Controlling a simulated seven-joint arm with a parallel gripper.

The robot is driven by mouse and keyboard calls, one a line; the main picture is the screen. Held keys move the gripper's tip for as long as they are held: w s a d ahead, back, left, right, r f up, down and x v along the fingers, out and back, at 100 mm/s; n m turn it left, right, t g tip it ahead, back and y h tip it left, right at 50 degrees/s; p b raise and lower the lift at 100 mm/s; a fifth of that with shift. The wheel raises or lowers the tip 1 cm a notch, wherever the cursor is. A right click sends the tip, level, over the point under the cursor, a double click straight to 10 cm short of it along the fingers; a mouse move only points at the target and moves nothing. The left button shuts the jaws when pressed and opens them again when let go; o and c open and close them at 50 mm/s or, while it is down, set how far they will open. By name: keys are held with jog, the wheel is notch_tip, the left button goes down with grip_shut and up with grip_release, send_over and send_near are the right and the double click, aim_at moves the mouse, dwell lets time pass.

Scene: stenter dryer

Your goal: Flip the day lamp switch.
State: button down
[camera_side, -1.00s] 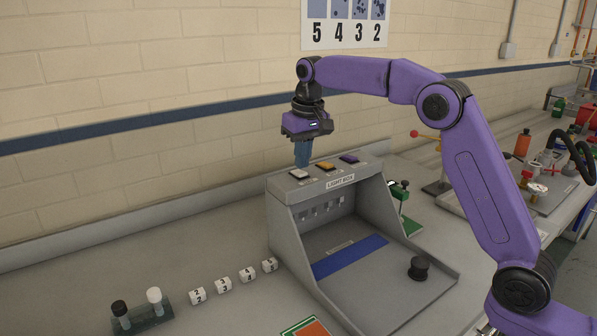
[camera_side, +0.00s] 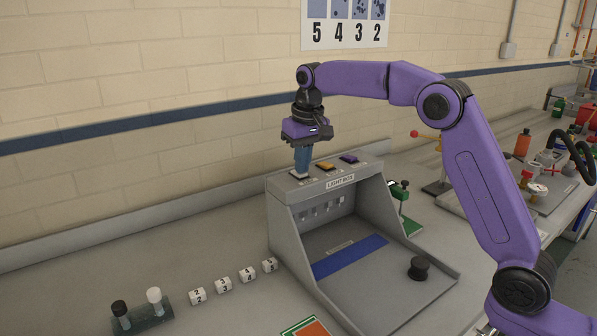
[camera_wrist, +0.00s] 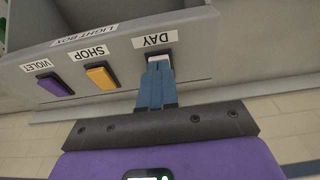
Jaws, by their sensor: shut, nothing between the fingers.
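The grey light box (camera_side: 392,285) stands on the bench with a row of switches on its top ledge. The day lamp switch is white in a dark frame; in the wrist view its white cap (camera_wrist: 159,59) shows at my fingertips, under the label DAY. In the side view the switch (camera_side: 299,177) is mostly covered by my fingers. My gripper (camera_side: 301,172) is shut and empty, pointing down, with its tips at the switch; in the wrist view the blue fingertips (camera_wrist: 158,70) overlap its edge. They appear to touch it, but I cannot tell how far it is pressed.
The orange SHOP switch (camera_wrist: 102,76) and the purple VIOLET switch (camera_wrist: 55,85) sit beside the day switch. A black knob-like piece (camera_side: 419,268) stands on the box floor. Several numbered white blocks (camera_side: 223,285) and a rack (camera_side: 143,316) stand on the bench to the left.

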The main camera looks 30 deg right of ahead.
jog(key=shift+f, duration=0.15)
jog(key=shift+r, duration=3.5)
jog(key=s+a+f+n, duration=0.2)
jog(key=s, duration=0.5)
jog(key=s+a+f+n+g, duration=0.1)
jog(key=s+a+f+n, duration=0.1)
jog(key=s, duration=0.4)
jog(key=s+a+f+n, duration=0.2)
jog(key=s+n, duration=0.1)
jog(key=s, duration=0.4)
jog(key=s+d+f+n, duration=0.2)
jog(key=s+d+f, duration=0.1)
jog(key=s, duration=0.5)
jog(key=s+d+f+n, duration=0.1)
jog(key=s+d+f, duration=0.2)
jog(key=s, duration=0.5)
jog(key=s+d+f+n, duration=0.2)
jog(key=s+d+f, duration=0.2)
jog(key=s, duration=0.4)
jog(key=shift+d+n+g, duration=0.3)
jog(key=shift+d, duration=0.3)
